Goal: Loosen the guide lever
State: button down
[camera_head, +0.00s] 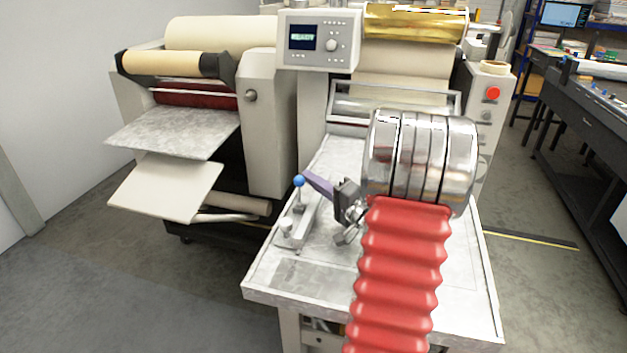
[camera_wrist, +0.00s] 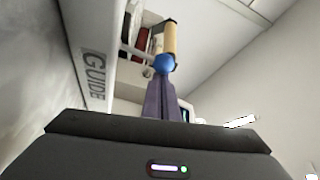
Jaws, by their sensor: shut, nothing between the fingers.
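The guide lever has a blue ball knob (camera_head: 299,180) and stands on the pale guide bar (camera_head: 297,226) on the feed table. In the wrist view the blue knob (camera_wrist: 164,64) shows just beyond my fingertips, and the bar marked GUIDE (camera_wrist: 96,75) runs along the left. My gripper (camera_head: 308,177) has purple fingers and comes in from the right, its tips at the knob. In the wrist view my gripper (camera_wrist: 163,84) has its fingers together with nothing between them. I cannot tell whether the tips touch the knob.
The metal feed table (camera_head: 380,310) is mostly clear around the bar. The machine's control panel (camera_head: 319,40) and a gold foil roll (camera_head: 415,22) are behind it. A red stop button (camera_head: 492,93) is at right. A second machine with a grey tray (camera_head: 172,134) stands left.

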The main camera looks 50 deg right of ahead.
aim_at(300, 181)
jog(key=shift+s+a+r+n+t, duration=0.1)
jog(key=shift+s+a+n+t, duration=0.2)
jog(key=shift+a+n, duration=0.3)
jog(key=shift+s+a+r, duration=0.1)
jog(key=shift+a, duration=0.15)
jog(key=shift+s+a, duration=0.5)
jog(key=shift+a, duration=0.4)
jog(key=shift+s+a+f, duration=0.2)
jog(key=shift+a+f, duration=0.1)
jog(key=shift+a, duration=0.1)
jog(key=shift+a+f, duration=0.15)
jog(key=shift+a, duration=0.05)
notch_tip(300, 181, up, 10)
jog(key=shift+d, duration=0.25)
jog(key=shift+a, duration=0.1)
